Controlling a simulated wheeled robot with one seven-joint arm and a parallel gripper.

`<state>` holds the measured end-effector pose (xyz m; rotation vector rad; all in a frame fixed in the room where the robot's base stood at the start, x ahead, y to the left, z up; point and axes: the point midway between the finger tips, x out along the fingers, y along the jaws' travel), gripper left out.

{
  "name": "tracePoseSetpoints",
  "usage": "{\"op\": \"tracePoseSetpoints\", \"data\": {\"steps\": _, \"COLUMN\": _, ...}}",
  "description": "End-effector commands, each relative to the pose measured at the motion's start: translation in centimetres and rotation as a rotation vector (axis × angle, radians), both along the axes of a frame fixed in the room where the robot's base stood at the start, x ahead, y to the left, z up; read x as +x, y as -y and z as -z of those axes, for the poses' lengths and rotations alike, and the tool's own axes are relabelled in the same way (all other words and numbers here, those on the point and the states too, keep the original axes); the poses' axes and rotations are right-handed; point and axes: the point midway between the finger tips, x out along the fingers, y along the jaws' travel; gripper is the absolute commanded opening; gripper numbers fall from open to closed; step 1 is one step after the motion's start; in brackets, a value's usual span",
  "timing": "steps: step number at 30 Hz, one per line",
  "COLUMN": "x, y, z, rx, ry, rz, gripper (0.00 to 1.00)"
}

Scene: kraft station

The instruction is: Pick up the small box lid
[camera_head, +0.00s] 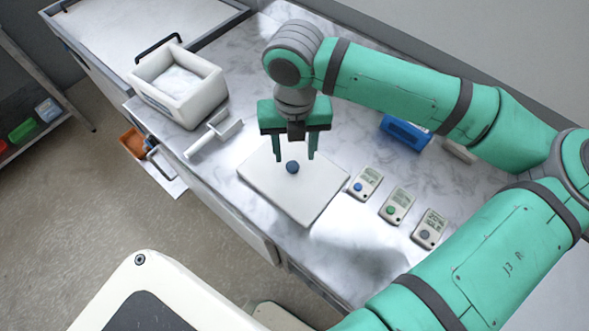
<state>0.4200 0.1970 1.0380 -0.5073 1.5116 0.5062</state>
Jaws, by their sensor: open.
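A flat white square lid (262,183) with a round dark blue knob (292,167) lies on the marble counter, below my gripper. Whether a box is under the lid cannot be told. My gripper (296,157) points down over the lid, open, with its two green fingers on either side of the knob in the picture. Nothing shows held between the fingers. The exact height of the fingertips above the lid is hard to judge.
A blue container (406,132) sits behind my arm.

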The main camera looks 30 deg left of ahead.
Motion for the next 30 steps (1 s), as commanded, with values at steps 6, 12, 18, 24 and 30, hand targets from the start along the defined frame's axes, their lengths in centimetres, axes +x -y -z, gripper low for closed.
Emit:
{"op": "tracePoseSetpoints", "data": {"steps": 6, "x": 0.0, "y": -0.1, "z": 1.4, "rx": 0.000, "ry": 0.000, "rz": -0.001, "gripper": 0.47}}
{"op": "tracePoseSetpoints", "data": {"steps": 12, "x": 0.3, "y": -0.6, "z": 3.9, "rx": -0.001, "ry": 0.000, "rz": -0.002, "gripper": 0.47}}
{"op": "tracePoseSetpoints", "data": {"steps": 18, "x": 0.4, "y": -0.6, "z": 6.1, "rx": 0.000, "ry": 0.000, "rz": 0.002, "gripper": 0.47}}
{"op": "tracePoseSetpoints", "data": {"steps": 24, "x": 0.4, "y": -0.6, "z": 6.4, "rx": 0.001, "ry": 0.000, "rz": 0.002, "gripper": 0.47}}
{"op": "tracePoseSetpoints", "data": {"steps": 30, "x": 0.4, "y": -0.6, "z": 6.3, "rx": 0.001, "ry": 0.000, "rz": 0.002, "gripper": 0.20}}
